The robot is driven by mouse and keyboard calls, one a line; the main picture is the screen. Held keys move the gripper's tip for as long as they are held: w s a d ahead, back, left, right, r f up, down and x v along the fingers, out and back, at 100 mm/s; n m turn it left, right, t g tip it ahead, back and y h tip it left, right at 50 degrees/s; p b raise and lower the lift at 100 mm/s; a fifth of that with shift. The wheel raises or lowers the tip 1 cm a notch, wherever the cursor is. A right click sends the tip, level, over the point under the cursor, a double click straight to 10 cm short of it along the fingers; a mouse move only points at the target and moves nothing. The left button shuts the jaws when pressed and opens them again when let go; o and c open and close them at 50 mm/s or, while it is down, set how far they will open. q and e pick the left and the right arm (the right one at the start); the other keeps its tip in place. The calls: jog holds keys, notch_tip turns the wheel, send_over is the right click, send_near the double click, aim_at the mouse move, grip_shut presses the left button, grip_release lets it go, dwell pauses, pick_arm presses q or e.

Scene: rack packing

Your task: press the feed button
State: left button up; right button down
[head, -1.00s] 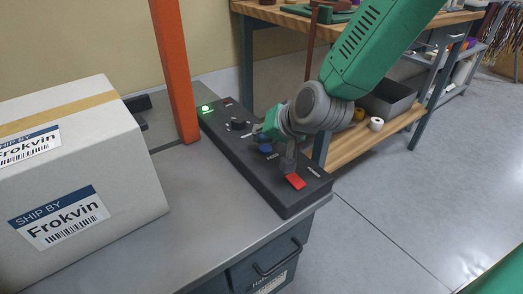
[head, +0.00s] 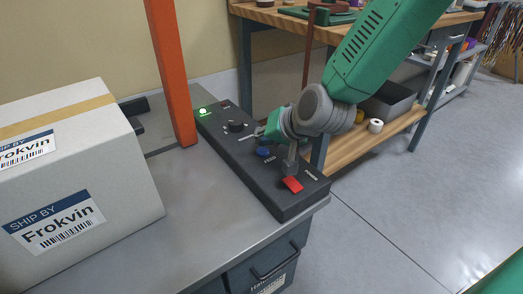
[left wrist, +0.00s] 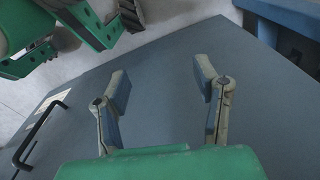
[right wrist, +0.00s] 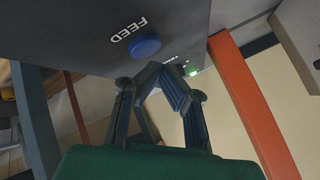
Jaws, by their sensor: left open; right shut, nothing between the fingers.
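The blue feed button (head: 263,152) sits on a dark control panel (head: 235,155), beside the FEED label. In the right wrist view the feed button (right wrist: 145,46) is close beyond my fingertips, slightly up and left, with a visible gap. My right gripper (head: 246,136) hovers over the panel near the button; its fingers (right wrist: 160,76) are closed together and empty. My left gripper (left wrist: 162,80) is open and empty over a grey surface in the left wrist view; it is not visible in the head view.
The panel also carries a red switch (head: 292,184), a black knob (head: 236,126) and a lit green lamp (head: 203,111). An orange post (head: 172,80) rises beside the panel. A large carton (head: 75,170) stands on the left. A wooden workbench (head: 290,14) stands behind.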

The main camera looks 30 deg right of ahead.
jog(key=shift+d+f, duration=0.1)
jog(key=shift+d, duration=0.25)
jog(key=shift+a+f, duration=0.15)
jog(key=shift+a, duration=0.6)
jog(key=shift+d+f, duration=0.2)
jog(key=shift+d, duration=0.2)
pick_arm(q)
jog(key=shift+d, duration=0.25)
